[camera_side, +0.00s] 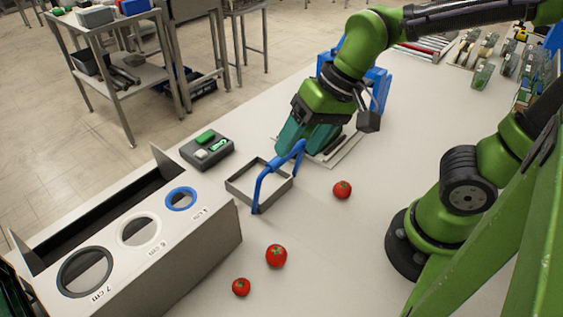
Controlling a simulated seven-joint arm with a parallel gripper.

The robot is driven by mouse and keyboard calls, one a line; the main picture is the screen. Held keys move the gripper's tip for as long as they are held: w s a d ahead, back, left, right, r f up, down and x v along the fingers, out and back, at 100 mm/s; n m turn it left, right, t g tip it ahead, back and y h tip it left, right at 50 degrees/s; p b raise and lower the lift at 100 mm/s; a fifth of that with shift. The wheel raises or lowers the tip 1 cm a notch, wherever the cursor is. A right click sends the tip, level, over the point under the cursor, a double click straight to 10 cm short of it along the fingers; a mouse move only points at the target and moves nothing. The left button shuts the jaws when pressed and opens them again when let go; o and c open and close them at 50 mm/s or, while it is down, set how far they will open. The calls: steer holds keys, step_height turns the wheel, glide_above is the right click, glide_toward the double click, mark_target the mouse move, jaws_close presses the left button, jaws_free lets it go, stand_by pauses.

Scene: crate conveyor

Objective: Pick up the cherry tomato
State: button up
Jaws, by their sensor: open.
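Three red tomatoes rest on the pale table. The smallest-looking one, which fits a cherry tomato (241,287), lies at the front near the holed box. A larger tomato (276,255) sits just behind it to the right. Another tomato (342,189) lies further back to the right, between the grey frame and my arm's base. My gripper (277,194) appears as blue fingers below the teal end of my arm. They are spread open, with nothing visible between them. In the picture they overlap the grey square frame (240,194); I cannot tell how high above it they are. All three tomatoes are clear of the fingers.
A blue crate (378,88) stands beyond my arm. The table around the front tomatoes is clear on the right.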

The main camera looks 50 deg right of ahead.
steer(key=a+f+m+g, duration=0.3)
steer(key=a+f+m, duration=0.1)
steer(key=a, duration=0.4)
steer(key=m+g, duration=0.2)
steer(key=m, duration=0.5)
glide_toward(242, 280)
steer(key=shift+y, duration=0.3)
steer(key=x, duration=0.4)
steer(key=shift+s+d, duration=0.2)
steer(key=shift+s, duration=0.1)
steer(key=shift+w+x, duration=0.15)
steer(key=shift+x, duration=1.2)
steer(key=shift+w+x, duration=0.15)
steer(key=shift+x, duration=1.25)
steer(key=shift+c, duration=0.3)
steer(key=c, duration=1)
